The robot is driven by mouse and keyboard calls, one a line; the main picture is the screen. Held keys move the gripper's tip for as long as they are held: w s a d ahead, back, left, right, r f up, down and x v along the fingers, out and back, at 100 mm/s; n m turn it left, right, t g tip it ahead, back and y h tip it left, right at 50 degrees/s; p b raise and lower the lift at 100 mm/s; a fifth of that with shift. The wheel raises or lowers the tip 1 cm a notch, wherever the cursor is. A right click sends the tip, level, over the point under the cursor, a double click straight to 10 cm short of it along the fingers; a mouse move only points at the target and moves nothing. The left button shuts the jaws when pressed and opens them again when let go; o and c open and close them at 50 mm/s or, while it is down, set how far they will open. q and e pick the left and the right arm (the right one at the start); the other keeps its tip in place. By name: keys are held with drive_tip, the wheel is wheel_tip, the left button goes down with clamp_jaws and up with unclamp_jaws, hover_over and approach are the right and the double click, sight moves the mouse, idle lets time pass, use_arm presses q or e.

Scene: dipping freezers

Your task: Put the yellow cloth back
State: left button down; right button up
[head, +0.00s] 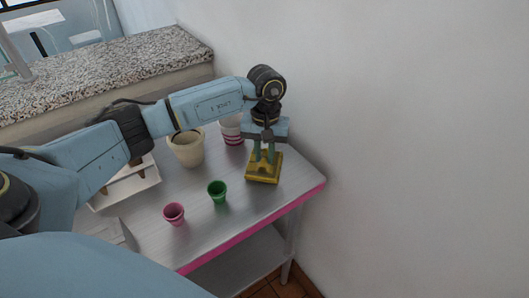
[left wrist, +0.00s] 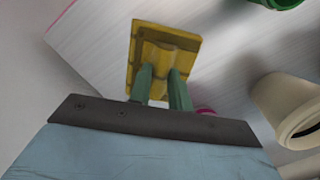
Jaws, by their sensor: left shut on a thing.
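The yellow cloth (head: 263,175) is a stiff-looking yellow square with a raised middle part. It is near the right end of the white table (head: 235,218), by the wall. My left gripper (head: 264,158) points down and is shut on its raised part. In the left wrist view the two green fingers (left wrist: 160,85) pinch the middle of the yellow cloth (left wrist: 149,68). I cannot tell whether the cloth touches the tabletop. My right gripper is not in view.
A green cup (head: 218,193) and a pink cup (head: 174,215) stand left of the cloth. A beige pot (head: 187,152) and a striped cup (head: 231,132) stand behind, with a white tray (head: 143,185) further left. A wall (head: 400,150) bounds the right; a granite counter (head: 110,68) lies beyond.

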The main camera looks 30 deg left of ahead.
use_arm(q)
drive_tip(key=shift+f+b, duration=0.35)
drive_tip(key=shift+f, duration=0.05)
drive_tip(key=c, duration=1.2)
unclamp_jaws()
drive_tip(key=shift+r+p, duration=0.55)
drive_tip(key=shift+r, duration=0.95)
drive_tip(key=shift+r+p, duration=1)
drive_tip(key=shift+r, duration=1.05)
drive_tip(key=shift+f, duration=0.1)
